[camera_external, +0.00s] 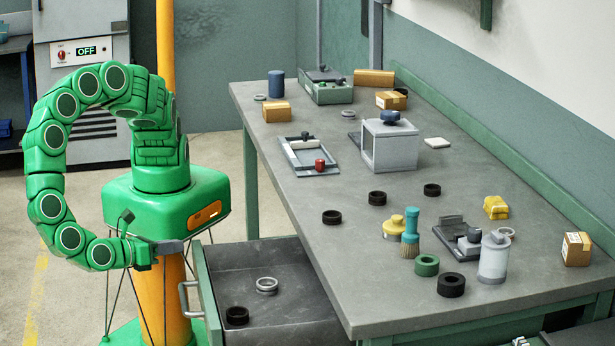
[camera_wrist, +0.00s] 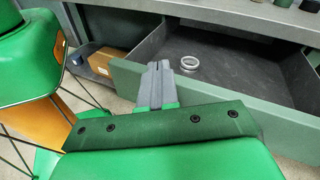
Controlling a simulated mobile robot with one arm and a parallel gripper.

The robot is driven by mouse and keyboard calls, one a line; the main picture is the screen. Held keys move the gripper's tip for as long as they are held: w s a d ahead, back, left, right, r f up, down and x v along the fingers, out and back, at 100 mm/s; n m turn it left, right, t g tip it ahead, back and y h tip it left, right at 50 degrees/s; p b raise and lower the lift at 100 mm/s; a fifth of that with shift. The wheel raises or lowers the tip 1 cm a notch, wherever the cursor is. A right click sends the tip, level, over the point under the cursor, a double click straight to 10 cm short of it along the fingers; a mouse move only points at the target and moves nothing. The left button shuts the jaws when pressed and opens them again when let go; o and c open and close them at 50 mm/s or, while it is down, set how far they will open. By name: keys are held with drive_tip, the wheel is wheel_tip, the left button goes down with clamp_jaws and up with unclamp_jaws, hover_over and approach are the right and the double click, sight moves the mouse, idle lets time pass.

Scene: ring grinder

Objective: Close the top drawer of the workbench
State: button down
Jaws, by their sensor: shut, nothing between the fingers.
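The workbench's top drawer (camera_external: 300,303) is pulled out, with its green front panel (camera_external: 208,300) and grey handle (camera_external: 186,298) facing left. It holds a silver ring (camera_external: 267,283) and a black ring (camera_external: 237,315). In the wrist view the drawer front (camera_wrist: 215,95) lies just ahead, with the silver ring (camera_wrist: 189,62) inside. My gripper (camera_external: 184,246) is shut and empty beside the far top corner of the drawer front. In the wrist view my gripper (camera_wrist: 158,68) overlaps the front panel's top edge; whether it touches is unclear. The handle is hidden there.
The workbench (camera_external: 330,220) carries several parts, including black rings (camera_external: 377,198), a grey box-shaped fixture (camera_external: 390,146) and a brush (camera_external: 410,240). A cardboard box (camera_wrist: 105,60) sits left of the drawer in the wrist view. Open floor lies left of the drawer.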

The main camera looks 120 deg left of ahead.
drive_tip(key=s+d+f+m+t+h, duration=0.2)
drive_tip(key=s+d+f+m+t, duration=0.45)
drive_tip(key=s+f, duration=0.3)
approach(242, 289)
wheel_tip(242, 289, up, 5)
drive_tip(key=s+d, duration=0.2)
drive_tip(key=shift+s+d+f, duration=0.2)
drive_tip(key=shift+s+d, duration=0.2)
drive_tip(key=x, duration=2.8)
drive_tip(key=shift+d+f, duration=0.1)
drive_tip(key=shift+f, duration=0.3)
drive_tip(key=shift+w+a+r, duration=0.1)
drive_tip(key=shift+w+a, duration=0.1)
drive_tip(key=shift+a, duration=0.05)
drive_tip(key=shift+r, duration=0.1)
drive_tip(key=shift+r+v, duration=0.2)
drive_tip(key=shift+v, duration=7.15)
drive_tip(key=shift+w+f, duration=0.1)
drive_tip(key=shift+f, duration=0.05)
